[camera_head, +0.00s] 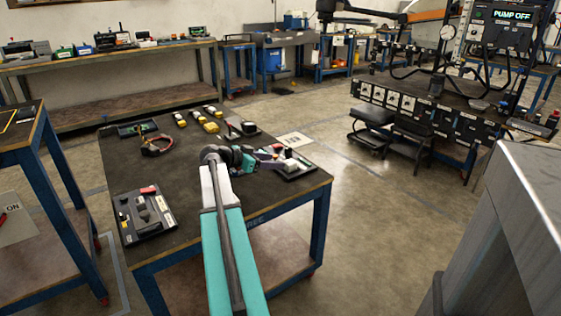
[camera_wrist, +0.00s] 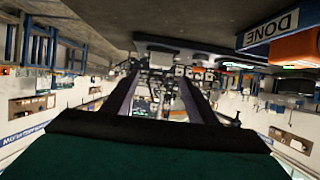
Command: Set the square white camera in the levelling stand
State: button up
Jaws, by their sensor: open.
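My gripper (camera_head: 278,161) is over the right side of the dark-topped table, close to a tray (camera_head: 301,172) of small parts. In the wrist view its two dark fingers (camera_wrist: 163,82) stand apart, with no object clearly held between them. The tray holds small white and dark pieces, partly hidden by my gripper. I cannot tell whether one of them is the square white camera. I cannot pick out the levelling stand for certain in either view.
Another parts tray (camera_head: 148,228) lies at the table's left front. Yellow pieces (camera_head: 181,119) and a reddish looped item (camera_head: 155,146) lie farther back. The left-middle tabletop is mostly clear. A metal-topped cabinet (camera_head: 530,215) stands at the right. A DONE sign (camera_wrist: 270,29) shows in the wrist view.

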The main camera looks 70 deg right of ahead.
jog(key=shift+v, duration=1.6)
jog(key=shift+s, duration=0.15)
